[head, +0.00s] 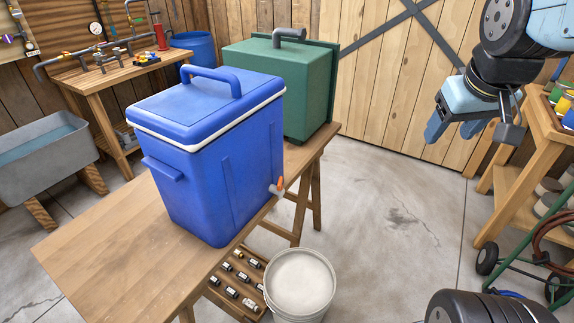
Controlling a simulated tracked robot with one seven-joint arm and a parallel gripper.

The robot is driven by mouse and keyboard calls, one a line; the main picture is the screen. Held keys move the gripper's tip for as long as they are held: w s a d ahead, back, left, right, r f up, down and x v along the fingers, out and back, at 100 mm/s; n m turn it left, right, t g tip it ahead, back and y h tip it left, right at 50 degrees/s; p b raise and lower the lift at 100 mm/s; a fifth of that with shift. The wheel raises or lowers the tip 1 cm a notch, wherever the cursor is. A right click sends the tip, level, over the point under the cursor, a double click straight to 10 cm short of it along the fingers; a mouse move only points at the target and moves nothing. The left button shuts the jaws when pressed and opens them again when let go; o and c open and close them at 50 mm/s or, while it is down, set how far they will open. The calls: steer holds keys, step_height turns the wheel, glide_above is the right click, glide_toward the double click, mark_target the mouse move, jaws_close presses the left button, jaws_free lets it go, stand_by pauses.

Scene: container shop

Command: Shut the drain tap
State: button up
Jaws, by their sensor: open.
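A blue cooler (215,160) with a white-edged lid and a top handle stands on a wooden bench (110,265). Its drain tap (278,187) sits low on the right side, with a grey spout and a small orange lever. The lever points upward; I cannot tell from this view whether the tap is open or shut. My gripper (452,130) is at the upper right, in the air, well apart from the tap. Its light blue jaws point down and to the left and are open, with nothing between them.
A bucket (300,317) with pale contents stands on the floor below the tap. A green box (290,85) with a grey pipe is behind the cooler. A shelf (500,185) and a hose cart (530,255) stand at right. The floor between bench and shelf is clear.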

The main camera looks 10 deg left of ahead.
steer(key=w+a+f+n+g, duration=0.1)
steer(key=w+a+f+n, duration=0.3)
steer(key=w+a, duration=0.2)
steer(key=n+g+y, duration=0.4)
steer(key=n+y, duration=0.1)
steer(key=n, duration=0.6)
glide_toward(280, 180)
steer(key=shift+x, duration=4.35)
